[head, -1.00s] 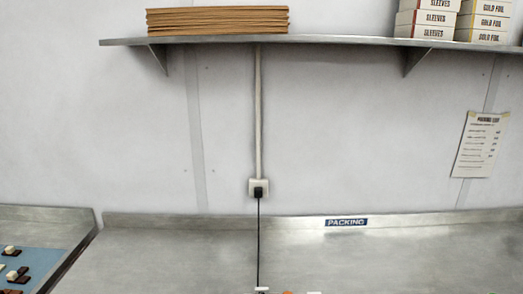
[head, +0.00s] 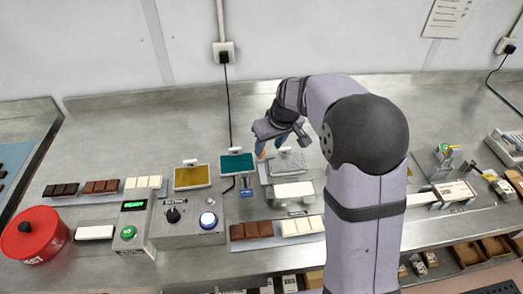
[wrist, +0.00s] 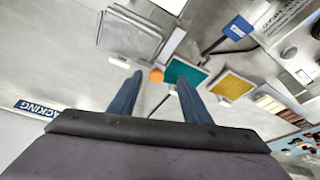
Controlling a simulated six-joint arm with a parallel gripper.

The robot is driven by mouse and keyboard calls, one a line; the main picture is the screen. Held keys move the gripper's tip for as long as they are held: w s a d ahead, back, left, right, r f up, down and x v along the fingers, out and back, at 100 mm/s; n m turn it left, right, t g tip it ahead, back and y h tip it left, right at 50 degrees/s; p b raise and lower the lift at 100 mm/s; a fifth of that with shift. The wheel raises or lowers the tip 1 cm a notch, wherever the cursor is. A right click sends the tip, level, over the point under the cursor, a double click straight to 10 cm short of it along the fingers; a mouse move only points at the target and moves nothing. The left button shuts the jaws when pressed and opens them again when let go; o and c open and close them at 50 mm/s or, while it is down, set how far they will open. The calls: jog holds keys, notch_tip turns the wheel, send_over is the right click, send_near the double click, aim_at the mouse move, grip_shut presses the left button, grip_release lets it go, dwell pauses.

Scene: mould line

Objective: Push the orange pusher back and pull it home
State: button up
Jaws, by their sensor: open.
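The orange pusher (wrist: 157,75) shows as a small round orange knob in the wrist view. It appears between the two blue fingertips of my gripper (wrist: 159,78), with space on both sides. I cannot tell how far below the tips it is. In the head view my gripper (head: 268,149) points down near the back of the line, beside the teal pad (head: 237,163). The fingers are apart and hold nothing. The pusher is mostly hidden by the fingers there.
A clear mould (head: 288,162) and a white block (head: 293,190) lie right of my gripper. Chocolate bars (head: 251,230) lie in front. A red tin (head: 35,234) stands far left.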

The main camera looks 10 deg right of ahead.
jog(key=shift+n, duration=0.3)
jog(key=shift+w+a+f+p, duration=0.25)
jog(key=shift+w+f+p, duration=0.2)
jog(key=shift+w+f, duration=0.55)
jog(key=shift+w+a+f+p, duration=0.35)
jog(key=shift+w+f, duration=0.3)
jog(key=shift+f, duration=0.55)
jog(key=shift+w+a+f+p, duration=0.2)
jog(key=shift+w+f+p, duration=0.3)
jog(key=shift+w+f, duration=0.5)
jog(key=shift+s+f, duration=0.1)
jog(key=shift+s, duration=0.05)
grip_shut()
